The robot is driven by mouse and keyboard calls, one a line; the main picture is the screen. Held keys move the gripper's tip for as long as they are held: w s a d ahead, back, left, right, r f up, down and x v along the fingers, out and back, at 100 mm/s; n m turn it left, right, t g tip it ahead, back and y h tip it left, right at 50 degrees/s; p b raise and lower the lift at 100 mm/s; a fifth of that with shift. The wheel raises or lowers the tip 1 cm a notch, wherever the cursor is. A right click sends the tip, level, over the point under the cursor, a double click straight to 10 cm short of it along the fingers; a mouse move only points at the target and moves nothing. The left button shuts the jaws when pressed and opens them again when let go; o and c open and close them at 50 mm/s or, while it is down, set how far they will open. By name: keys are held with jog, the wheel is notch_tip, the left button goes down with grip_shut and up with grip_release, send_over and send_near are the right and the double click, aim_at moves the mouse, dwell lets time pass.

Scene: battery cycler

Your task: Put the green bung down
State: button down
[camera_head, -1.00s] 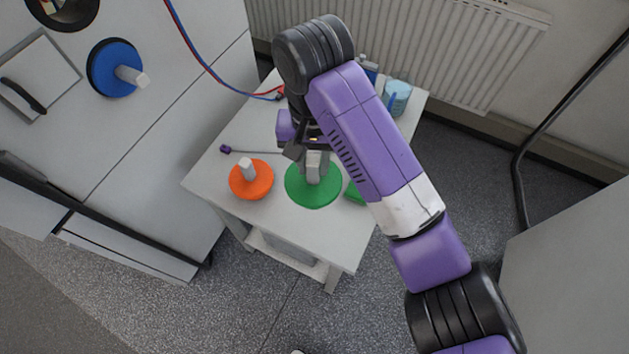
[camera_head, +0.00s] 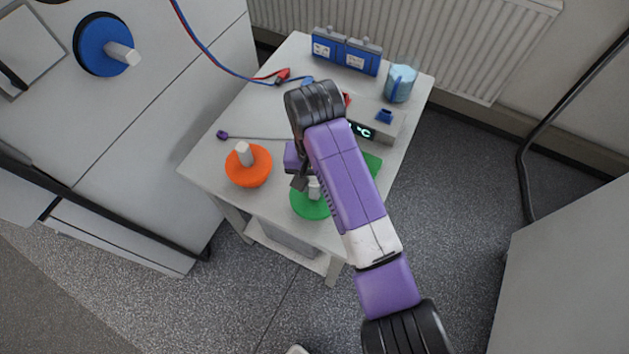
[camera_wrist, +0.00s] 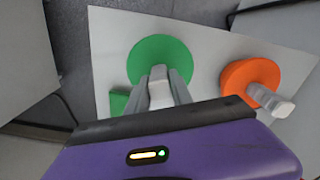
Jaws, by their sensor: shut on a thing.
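The green bung (camera_head: 308,207) is a round green disc with a pale grip, over the front part of the small white table (camera_head: 222,168). My gripper (camera_head: 312,187) is shut on that grip from above; the arm hides part of the disc.
An orange bung (camera_head: 249,168) stands to the left of the green one. A green flat piece (camera_head: 373,164) lies to the right, partly behind my arm. A display box (camera_head: 385,125), blue units (camera_head: 345,51), a blue cup (camera_head: 401,83) and a red clip (camera_head: 282,76) sit farther back.

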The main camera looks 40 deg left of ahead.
jog(key=shift+f, duration=0.2)
jog(key=c, duration=1.1)
grip_release()
jog(key=shift+f, duration=0.1)
notch_tip(320, 180, up, 12)
jog(key=p, duration=0.3)
jog(key=shift+p, duration=0.35)
